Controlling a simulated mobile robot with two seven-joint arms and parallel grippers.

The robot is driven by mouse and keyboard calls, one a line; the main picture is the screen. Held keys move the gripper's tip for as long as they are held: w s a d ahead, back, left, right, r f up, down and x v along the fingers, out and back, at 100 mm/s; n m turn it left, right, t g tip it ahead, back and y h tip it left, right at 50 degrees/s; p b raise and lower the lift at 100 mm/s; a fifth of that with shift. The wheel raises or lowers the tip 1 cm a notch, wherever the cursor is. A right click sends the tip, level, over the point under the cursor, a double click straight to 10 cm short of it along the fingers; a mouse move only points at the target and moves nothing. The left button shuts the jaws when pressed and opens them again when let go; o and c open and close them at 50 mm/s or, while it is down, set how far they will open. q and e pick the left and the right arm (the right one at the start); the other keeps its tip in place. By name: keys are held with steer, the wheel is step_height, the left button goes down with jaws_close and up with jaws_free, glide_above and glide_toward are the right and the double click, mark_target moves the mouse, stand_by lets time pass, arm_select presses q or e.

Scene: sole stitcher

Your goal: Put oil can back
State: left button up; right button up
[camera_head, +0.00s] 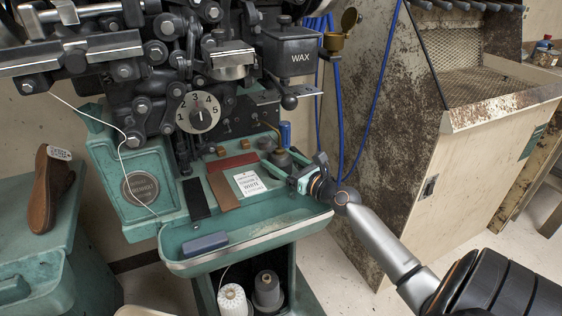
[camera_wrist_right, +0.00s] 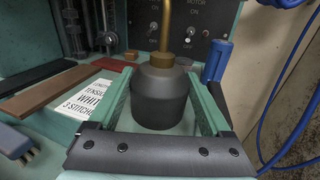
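The oil can (camera_wrist_right: 160,95) is a dark grey, round-shouldered can with a brass spout (camera_wrist_right: 166,25). It stands upright at the right end of the green stitcher's ledge, and its dark body (camera_head: 281,158) shows small in the head view. My right gripper (camera_head: 280,158) reaches in from the right with its green fingers on either side of the can. In the wrist view the fingers (camera_wrist_right: 160,88) flank the can body closely; whether they press on it I cannot tell. My left gripper is not in view.
Blue cables (camera_head: 340,120) hang to the right, before a rusty cabinet (camera_head: 385,130).

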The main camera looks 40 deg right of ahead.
steer(key=shift+o, duration=1.2)
steer(key=shift+r, duration=0.1)
steer(key=s, duration=1.2)
